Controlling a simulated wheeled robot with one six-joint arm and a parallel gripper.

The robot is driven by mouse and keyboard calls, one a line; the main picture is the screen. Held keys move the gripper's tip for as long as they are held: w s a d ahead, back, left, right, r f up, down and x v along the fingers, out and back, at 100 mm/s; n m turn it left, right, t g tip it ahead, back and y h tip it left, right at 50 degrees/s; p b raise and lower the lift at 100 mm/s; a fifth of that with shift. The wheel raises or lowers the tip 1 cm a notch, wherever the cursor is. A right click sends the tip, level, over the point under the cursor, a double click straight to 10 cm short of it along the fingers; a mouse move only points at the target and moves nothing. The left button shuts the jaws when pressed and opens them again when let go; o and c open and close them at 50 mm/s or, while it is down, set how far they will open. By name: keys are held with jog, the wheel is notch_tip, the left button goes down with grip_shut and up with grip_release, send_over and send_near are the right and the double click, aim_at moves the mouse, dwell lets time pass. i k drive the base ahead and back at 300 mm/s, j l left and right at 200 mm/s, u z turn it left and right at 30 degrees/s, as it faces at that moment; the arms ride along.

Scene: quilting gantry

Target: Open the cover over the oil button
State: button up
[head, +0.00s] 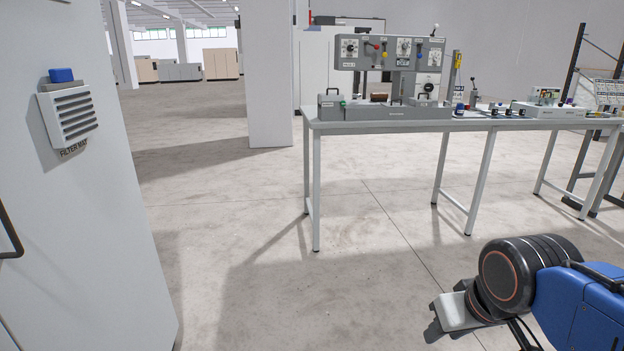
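A long grey table (470,125) stands ahead, right of centre. On it is a grey machine with an upright control panel (389,52) that carries dials and coloured knobs. Its low base (385,112) has a green button (343,103) at the left. Small devices with coloured buttons stand further right on the table (490,109). The labels are too small to read, so I cannot tell which is the oil button or its cover. My arm (530,275) is at the lower right, with a light grey end part (460,311). It is well away from the table, and no fingers can be made out.
A pale cabinet (85,220) stands close on the left, with a vent (72,112) marked FILTER MAT and a blue block (61,75) above it. A pillar (268,75) stands behind, left of the table. The concrete floor (290,270) between cabinet and table is clear.

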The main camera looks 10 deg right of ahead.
aim_at(412, 100)
jog(key=i+z, duration=0.2)
jog(key=i, duration=0.35)
jog(key=i+j+z, duration=0.2)
jog(key=i, duration=0.35)
jog(key=i+j+z, duration=0.25)
jog(key=i, duration=0.25)
